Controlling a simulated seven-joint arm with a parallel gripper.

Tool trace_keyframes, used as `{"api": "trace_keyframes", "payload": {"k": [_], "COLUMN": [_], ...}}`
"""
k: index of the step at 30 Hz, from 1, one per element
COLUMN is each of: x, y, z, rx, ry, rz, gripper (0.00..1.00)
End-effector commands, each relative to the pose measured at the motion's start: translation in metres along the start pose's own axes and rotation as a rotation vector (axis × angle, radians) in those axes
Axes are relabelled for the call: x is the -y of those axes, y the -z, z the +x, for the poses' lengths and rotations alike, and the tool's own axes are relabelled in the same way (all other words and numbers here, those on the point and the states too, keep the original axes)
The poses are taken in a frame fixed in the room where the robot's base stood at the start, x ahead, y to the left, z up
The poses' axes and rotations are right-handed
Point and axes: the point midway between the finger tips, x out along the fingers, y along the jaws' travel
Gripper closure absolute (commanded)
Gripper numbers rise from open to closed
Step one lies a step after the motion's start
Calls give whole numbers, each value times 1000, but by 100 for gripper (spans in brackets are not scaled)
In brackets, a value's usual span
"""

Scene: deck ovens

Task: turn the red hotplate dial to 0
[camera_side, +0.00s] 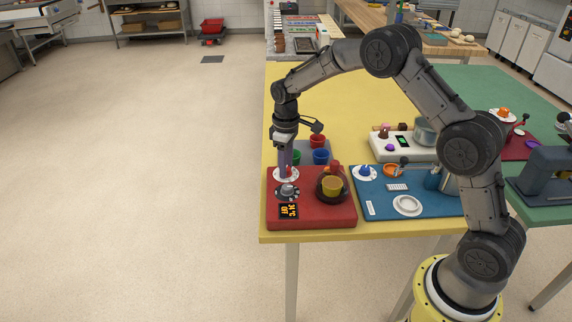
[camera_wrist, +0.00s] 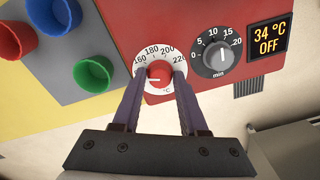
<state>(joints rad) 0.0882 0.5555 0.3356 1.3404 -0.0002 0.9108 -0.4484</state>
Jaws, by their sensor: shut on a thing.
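The red dial (camera_wrist: 160,73) sits in a white scale ring on the red hotplate (camera_wrist: 125,15). In the wrist view, 160, 180, 200 and 220 can be read along the ring's far side; the rest is hidden. A short white mark on the dial points left in that view. My gripper (camera_wrist: 159,76) is shut on the red dial, one finger on each side. In the side view my gripper (camera_side: 286,169) points straight down at the dial's white ring (camera_side: 294,176) at the hotplate's back left. The display (camera_wrist: 271,38) reads 34 °C OFF.
A grey minute dial (camera_wrist: 215,57) is close beside the red dial. Red, blue (camera_side: 320,156) and green cups stand behind on a grey mat. A blue board (camera_side: 385,210) lies to the right.

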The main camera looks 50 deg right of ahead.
Motion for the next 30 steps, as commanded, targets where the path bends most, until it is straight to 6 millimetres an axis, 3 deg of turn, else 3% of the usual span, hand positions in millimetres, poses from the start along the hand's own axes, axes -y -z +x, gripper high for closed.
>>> {"api": "trace_keyframes", "payload": {"k": [19, 20, 21, 24, 30], "x": [0, 0, 0, 0, 0], "y": [1, 1, 1, 1, 0], "z": [-2, -2, -2, -2, -1], "rx": [-5, -5, -5, -3, -2], "ry": [-2, -2, -2, -1, -1], "rz": [-49, -49, -49, -48, -48], "gripper": [100, 52, 45, 28, 28]}}
